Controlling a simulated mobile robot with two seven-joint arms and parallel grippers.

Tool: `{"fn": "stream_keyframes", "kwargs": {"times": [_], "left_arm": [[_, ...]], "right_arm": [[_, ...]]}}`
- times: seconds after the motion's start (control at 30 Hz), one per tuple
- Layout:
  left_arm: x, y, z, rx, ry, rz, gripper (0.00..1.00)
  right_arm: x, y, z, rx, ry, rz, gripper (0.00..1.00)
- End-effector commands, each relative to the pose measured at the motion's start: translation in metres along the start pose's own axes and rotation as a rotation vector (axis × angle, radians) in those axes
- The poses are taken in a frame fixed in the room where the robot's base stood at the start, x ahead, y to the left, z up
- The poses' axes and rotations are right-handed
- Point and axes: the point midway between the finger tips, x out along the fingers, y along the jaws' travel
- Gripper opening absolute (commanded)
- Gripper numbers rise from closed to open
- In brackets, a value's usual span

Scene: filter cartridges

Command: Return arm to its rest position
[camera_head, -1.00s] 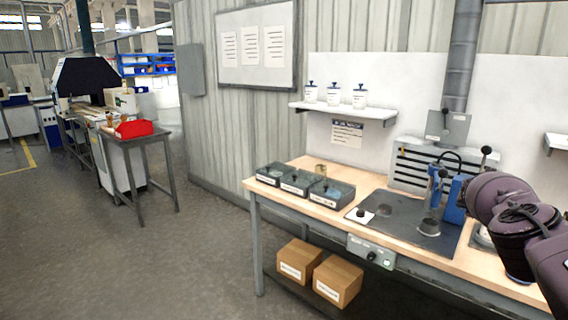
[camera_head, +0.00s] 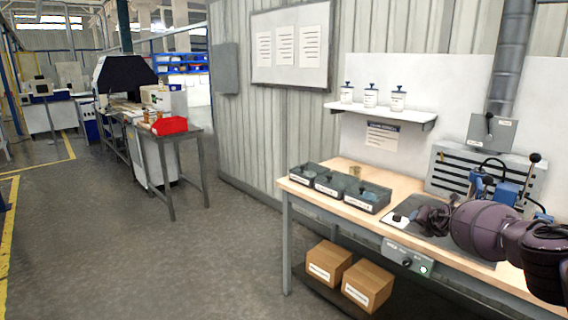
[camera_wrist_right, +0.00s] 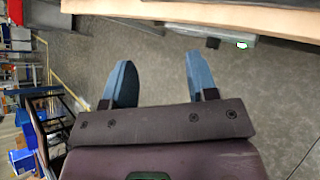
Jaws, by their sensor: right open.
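My right arm reaches in from the right edge of the head view, in front of the workbench (camera_head: 300,190). My right gripper (camera_wrist_right: 160,85) shows in the right wrist view with two blue fingers spread apart and nothing between them. Past the fingers are the grey floor and the wooden bench edge (camera_wrist_right: 230,12). In the head view the gripper's fingers cannot be made out; the dark wrist end (camera_head: 432,218) is over the front of the bench. My left gripper is not in view.
Black bins (camera_head: 366,197) stand at the bench's left end. A blue press (camera_head: 505,192) stands behind my arm. A control box (camera_head: 408,257) hangs under the front edge. Cardboard boxes (camera_head: 368,285) sit on the lower shelf.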

Motion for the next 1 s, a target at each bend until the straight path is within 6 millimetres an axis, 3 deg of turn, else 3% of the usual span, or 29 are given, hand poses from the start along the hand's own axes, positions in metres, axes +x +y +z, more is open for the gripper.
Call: {"fn": "stream_keyframes", "kwargs": {"times": [0.03,0.3,0.47,0.6,0.8,1.0], "left_arm": [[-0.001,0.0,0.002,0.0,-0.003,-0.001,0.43],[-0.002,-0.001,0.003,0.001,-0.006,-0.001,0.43],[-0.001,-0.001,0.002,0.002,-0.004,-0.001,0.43],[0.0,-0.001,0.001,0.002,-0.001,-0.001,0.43],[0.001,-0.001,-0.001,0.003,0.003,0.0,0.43],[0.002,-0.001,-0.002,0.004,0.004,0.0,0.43]], "right_arm": [[0.007,0.017,-0.03,0.038,0.031,0.052,0.53],[0.015,0.098,-0.175,0.307,0.176,0.281,0.53],[-0.004,0.139,-0.264,0.532,0.277,0.374,0.53],[-0.037,0.168,-0.334,0.783,0.366,0.424,0.53],[-0.09,0.188,-0.392,1.138,0.462,0.435,0.53],[-0.14,0.182,-0.414,1.466,0.515,0.41,0.53]]}}
